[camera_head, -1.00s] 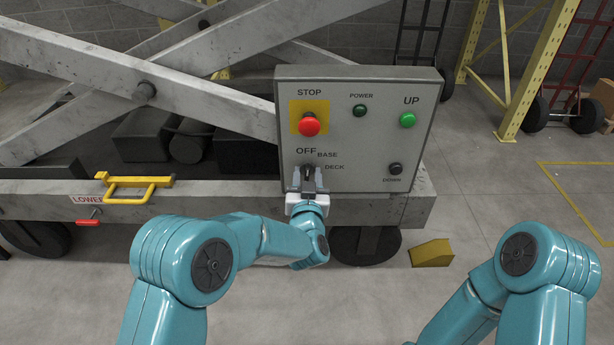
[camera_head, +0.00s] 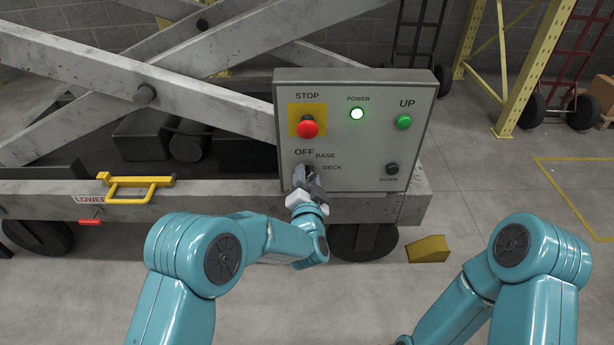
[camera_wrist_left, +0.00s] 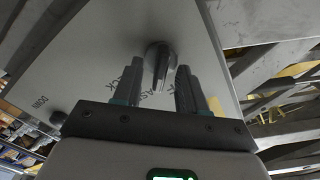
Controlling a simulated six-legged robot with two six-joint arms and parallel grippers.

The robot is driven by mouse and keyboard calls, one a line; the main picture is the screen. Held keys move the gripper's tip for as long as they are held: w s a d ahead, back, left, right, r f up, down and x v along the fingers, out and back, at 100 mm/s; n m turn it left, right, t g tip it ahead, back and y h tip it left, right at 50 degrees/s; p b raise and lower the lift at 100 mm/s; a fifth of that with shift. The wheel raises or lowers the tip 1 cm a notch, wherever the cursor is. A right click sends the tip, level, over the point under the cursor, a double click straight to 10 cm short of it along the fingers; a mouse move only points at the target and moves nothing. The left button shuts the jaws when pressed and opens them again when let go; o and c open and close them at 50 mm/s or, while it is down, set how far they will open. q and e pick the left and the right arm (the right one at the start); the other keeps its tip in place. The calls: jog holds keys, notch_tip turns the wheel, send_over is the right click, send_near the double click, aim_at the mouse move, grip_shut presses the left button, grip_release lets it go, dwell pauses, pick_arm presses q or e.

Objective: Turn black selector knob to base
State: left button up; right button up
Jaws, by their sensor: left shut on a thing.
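The grey control panel (camera_head: 355,178) fills the middle of the head view, with OFF, BASE and DECK labels around the black selector knob. My left gripper (camera_head: 307,180) is at the knob and tilted, mostly covering it in the head view. In the left wrist view, the knob (camera_wrist_left: 159,62) is between the two fingers of my left gripper (camera_wrist_left: 158,85), which are shut on it. Which label the knob points at is hard to tell. My right arm shows at lower right, but its gripper is out of view.
Above the knob is a red STOP button (camera_head: 308,129) on a yellow plate. The POWER lamp (camera_head: 357,114) is lit bright green. A green UP button (camera_head: 404,122) and a black DOWN button (camera_head: 392,169) are to the right. A yellow wedge (camera_head: 429,249) lies on the floor.

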dwell(0.3)
pick_arm(q)
jog(key=o, duration=1)
jog(key=s+p, duration=0.3)
jog(key=s, duration=1.3)
jog(key=shift+s, duration=0.2)
